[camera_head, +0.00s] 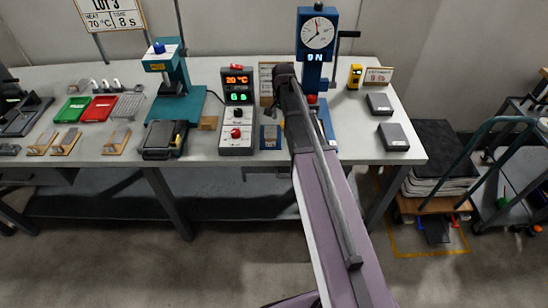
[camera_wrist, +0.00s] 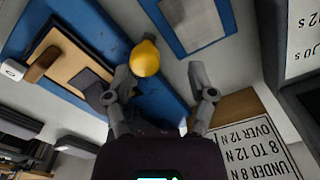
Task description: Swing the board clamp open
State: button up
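A yellow round knob (camera_wrist: 145,58), apparently the board clamp's handle, shows in the wrist view over a blue base plate (camera_wrist: 165,98). A tan board (camera_wrist: 62,68) with a brown piece and a dark grey patch lies on the blue base to its left. My gripper (camera_wrist: 158,74) is open, its two fingers apart. The knob appears just ahead of the fingertips, closer to the left finger; I cannot tell whether they touch. In the head view, the blue gauge stand (camera_head: 317,45) rises at the bench's back, and my arm hides much of its base and the clamp.
A control box (camera_head: 237,110) with lit displays and a teal press (camera_head: 173,75) stand to the left on the bench (camera_head: 95,147). Dark boxes (camera_head: 393,137) sit to the right. A printed sign (camera_wrist: 262,150) and a framed blue panel (camera_wrist: 194,20) lie close to my gripper.

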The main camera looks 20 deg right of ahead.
jog(key=shift+r+p, duration=6.5)
jog(key=shift+r, duration=0.45)
jog(key=s+a+f+n+b, duration=0.4)
jog(key=s+f+b, duration=0.1)
jog(key=s, duration=0.5)
jog(key=s+a+f+n+b, duration=0.5)
jog(key=s, duration=0.5)
jog(key=shift+s+f, duration=0.2)
jog(key=shift+s, duration=0.2)
jog(key=shift+a, duration=0.1)
jog(key=shift+w, duration=0.1)
jog(key=w+d+r+m+p, duration=0.4)
jog(key=w+m, duration=0.5)
jog(key=m, duration=0.3)
jog(key=w+d+r+m+p, duration=0.5)
jog(key=w+r+m, duration=0.1)
jog(key=w+m, duration=0.4)
jog(key=shift+d+m+p, duration=0.2)
jog(key=shift+m+p, duration=0.1)
jog(key=shift+m, duration=0.6)
